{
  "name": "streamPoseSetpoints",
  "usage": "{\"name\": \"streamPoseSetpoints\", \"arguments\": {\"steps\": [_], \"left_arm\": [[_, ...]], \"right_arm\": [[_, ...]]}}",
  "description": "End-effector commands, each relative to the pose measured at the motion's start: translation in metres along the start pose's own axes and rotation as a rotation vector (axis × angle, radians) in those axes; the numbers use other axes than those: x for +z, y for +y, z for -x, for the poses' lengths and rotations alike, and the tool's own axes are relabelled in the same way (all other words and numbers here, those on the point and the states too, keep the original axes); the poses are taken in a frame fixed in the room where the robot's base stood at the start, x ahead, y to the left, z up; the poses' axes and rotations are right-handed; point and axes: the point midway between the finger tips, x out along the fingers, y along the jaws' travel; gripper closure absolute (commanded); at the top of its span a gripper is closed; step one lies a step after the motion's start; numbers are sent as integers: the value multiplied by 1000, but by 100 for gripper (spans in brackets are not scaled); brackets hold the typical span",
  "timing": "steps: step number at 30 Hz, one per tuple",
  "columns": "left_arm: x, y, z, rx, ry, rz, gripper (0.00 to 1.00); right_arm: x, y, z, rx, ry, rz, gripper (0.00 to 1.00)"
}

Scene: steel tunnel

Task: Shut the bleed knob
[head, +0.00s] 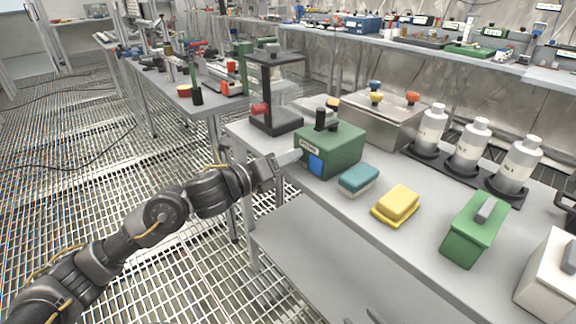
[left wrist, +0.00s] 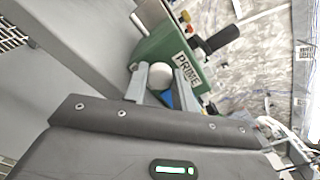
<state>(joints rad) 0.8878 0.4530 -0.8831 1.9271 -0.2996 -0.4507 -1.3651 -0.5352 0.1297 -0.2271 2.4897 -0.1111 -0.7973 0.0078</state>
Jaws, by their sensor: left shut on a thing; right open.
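A green box (head: 338,148) with a black handle on top, a blue panel and a "PRIME" label stands near the bench's left end. It fills the upper middle of the left wrist view (left wrist: 166,40). A pale round knob (left wrist: 160,75) shows at its labelled face. My left gripper (head: 297,156) reaches this face from the left. In the left wrist view its fingers (left wrist: 160,82) lie either side of the knob, shut on it. In the head view the gripper hides the knob. My right gripper (head: 362,317) shows only as fingertips, apart and empty, at the bottom edge.
On the bench are a teal sponge (head: 359,180), a yellow block (head: 396,204), a green case (head: 475,228) and a white case (head: 550,276). Behind stand a clear-sided frame (head: 275,90), a steel box (head: 385,118) and three grey bottles (head: 471,146). Grating floor lies left.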

Motion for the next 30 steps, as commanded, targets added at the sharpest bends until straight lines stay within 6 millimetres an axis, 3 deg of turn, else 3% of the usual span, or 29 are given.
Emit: {"name": "streamPoseSetpoints", "arguments": {"steps": [6, 12, 27, 28, 30], "left_arm": [[0, 2, 0, 2, -3, -86, 96], [1, 1, 0, 3, -3, -124, 96], [2, 1, 0, 3, -3, -138, 96], [2, 1, 0, 3, -3, -138, 69], [1, 1, 0, 3, -2, -137, 60]], "right_arm": [[-39, -21, -1, -59, 256, 19, 58], [-59, -31, 4, -90, 378, 24, 58], [-65, -34, 7, -99, 414, 25, 58], [-65, -34, 7, -99, 414, 24, 58], [-65, -34, 7, -99, 413, 24, 58]]}}
